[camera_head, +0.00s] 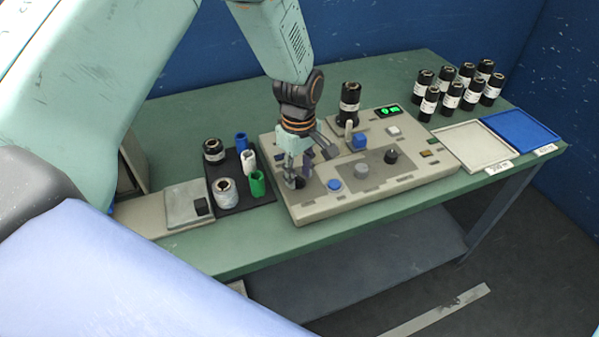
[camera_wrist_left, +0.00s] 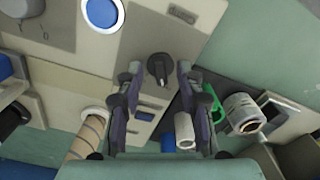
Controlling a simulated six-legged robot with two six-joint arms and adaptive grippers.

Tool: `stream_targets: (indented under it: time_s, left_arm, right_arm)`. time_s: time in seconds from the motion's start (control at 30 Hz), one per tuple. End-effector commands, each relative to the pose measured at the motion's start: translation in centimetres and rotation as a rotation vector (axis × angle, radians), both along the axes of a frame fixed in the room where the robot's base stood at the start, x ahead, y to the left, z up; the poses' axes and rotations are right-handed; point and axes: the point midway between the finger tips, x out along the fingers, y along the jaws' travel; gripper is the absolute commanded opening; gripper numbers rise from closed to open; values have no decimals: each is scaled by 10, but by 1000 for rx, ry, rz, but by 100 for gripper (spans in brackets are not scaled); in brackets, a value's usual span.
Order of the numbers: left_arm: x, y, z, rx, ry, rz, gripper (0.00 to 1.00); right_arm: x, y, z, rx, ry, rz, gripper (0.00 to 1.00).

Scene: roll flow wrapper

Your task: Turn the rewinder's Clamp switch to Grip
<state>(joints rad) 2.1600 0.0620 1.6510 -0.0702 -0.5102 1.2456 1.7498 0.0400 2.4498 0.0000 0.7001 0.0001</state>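The rewinder (camera_head: 410,178) is a beige panel box on the green table. In the left wrist view a black rotary knob (camera_wrist_left: 158,70) stands on its panel between my left gripper's fingertips (camera_wrist_left: 158,68). A gap shows on both sides of the knob, so the fingers are apart from it. In the head view my left gripper (camera_head: 299,177) points down over the panel's left end and mostly hides this knob. Another black knob (camera_head: 391,156) stands further right on the panel. My right gripper is out of view.
A black roll (camera_head: 349,104) stands at the rewinder's back. Blue (camera_head: 334,185) and white (camera_head: 393,131) buttons are on the panel. A dark tray (camera_head: 240,199) with cores and rolls stands left. Several black rolls (camera_head: 451,98), a white tray (camera_head: 460,137) and a blue tray (camera_head: 520,128) are right.

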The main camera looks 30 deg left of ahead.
Motion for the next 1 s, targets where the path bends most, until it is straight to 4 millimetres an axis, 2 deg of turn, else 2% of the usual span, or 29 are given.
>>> stream_targets:
  time_s: [0.3,0.73,1.0]
  left_arm:
    - [2,0,-3,1,-1,-1,37]
    - [2,0,-3,1,-1,-1,2]
    - [2,0,-3,0,0,0,0]
  right_arm:
    - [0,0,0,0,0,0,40]
    - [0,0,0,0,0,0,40]
    - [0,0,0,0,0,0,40]
